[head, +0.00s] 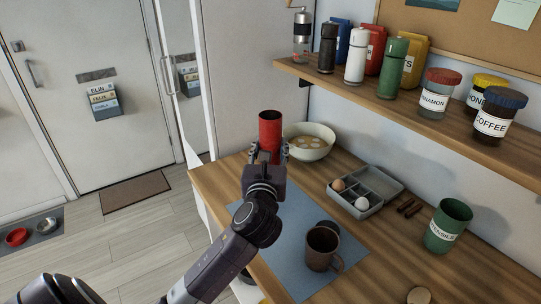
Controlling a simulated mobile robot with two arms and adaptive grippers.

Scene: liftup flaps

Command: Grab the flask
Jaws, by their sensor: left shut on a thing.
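A red cylindrical flask (270,132) with a dark round top stands upright at the far end of the wooden counter. My left gripper (269,154) is shut on its lower part, one finger on each side. The gripper hides the flask's base, so I cannot tell whether it touches the counter. My right gripper is not in view.
An egg box (381,184), a brown mug (319,250) and a green utensil pot (447,226) stand to the right. A shelf (425,109) with bottles and jars overhangs the counter.

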